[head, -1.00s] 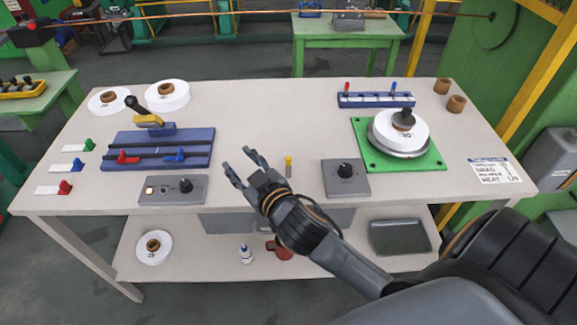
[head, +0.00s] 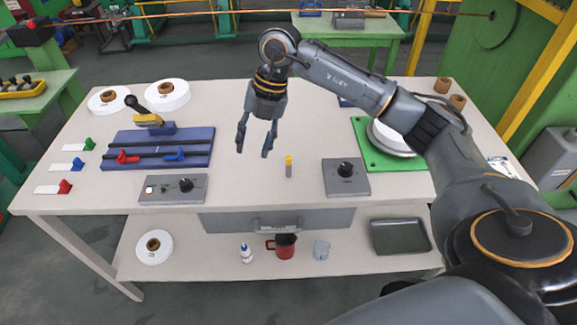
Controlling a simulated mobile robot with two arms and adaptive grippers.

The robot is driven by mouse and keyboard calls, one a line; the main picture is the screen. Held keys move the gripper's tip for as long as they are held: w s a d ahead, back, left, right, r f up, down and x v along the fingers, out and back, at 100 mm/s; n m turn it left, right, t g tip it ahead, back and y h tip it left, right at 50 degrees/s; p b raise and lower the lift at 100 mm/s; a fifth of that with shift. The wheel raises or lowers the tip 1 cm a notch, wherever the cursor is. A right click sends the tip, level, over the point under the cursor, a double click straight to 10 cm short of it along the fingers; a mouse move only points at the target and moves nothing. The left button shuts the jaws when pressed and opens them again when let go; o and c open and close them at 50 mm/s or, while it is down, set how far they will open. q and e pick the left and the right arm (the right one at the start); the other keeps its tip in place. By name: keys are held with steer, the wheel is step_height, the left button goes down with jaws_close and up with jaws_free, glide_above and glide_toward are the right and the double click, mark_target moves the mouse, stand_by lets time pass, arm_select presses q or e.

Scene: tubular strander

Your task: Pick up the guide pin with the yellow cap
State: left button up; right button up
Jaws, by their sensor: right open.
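The guide pin with the yellow cap (head: 289,166) is a small grey pin that looks upright on the tabletop, between two grey control boxes. My right gripper (head: 255,148) points down over the table, behind and to the left of the pin. It is open, with two dark fingers apart and nothing between them, and does not touch the pin. My left gripper is out of view.
A grey control box with a black knob (head: 346,177) stands right of the pin, another (head: 173,189) to the left. A blue slotted fixture (head: 158,150) lies farther left. A green plate (head: 371,155) is partly behind my arm. The tabletop around the pin is clear.

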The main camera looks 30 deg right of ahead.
mark_target(288, 157)
steer(key=d+r+m+h, duration=0.2)
steer(key=d+h, duration=0.2)
steer(key=d, duration=0.5)
steer(key=shift+g, duration=0.3)
steer(key=f, duration=0.2)
steer(key=f+p, duration=0.1)
steer(key=f, duration=0.4)
steer(key=shift+s+d+f, duration=0.1)
steer(key=shift+s+f, duration=0.15)
steer(key=shift+s, duration=0.05)
steer(key=shift+w+f+p, duration=0.2)
steer(key=shift+f+p, duration=0.95)
steer(key=shift+f, duration=1.75)
jaws_close()
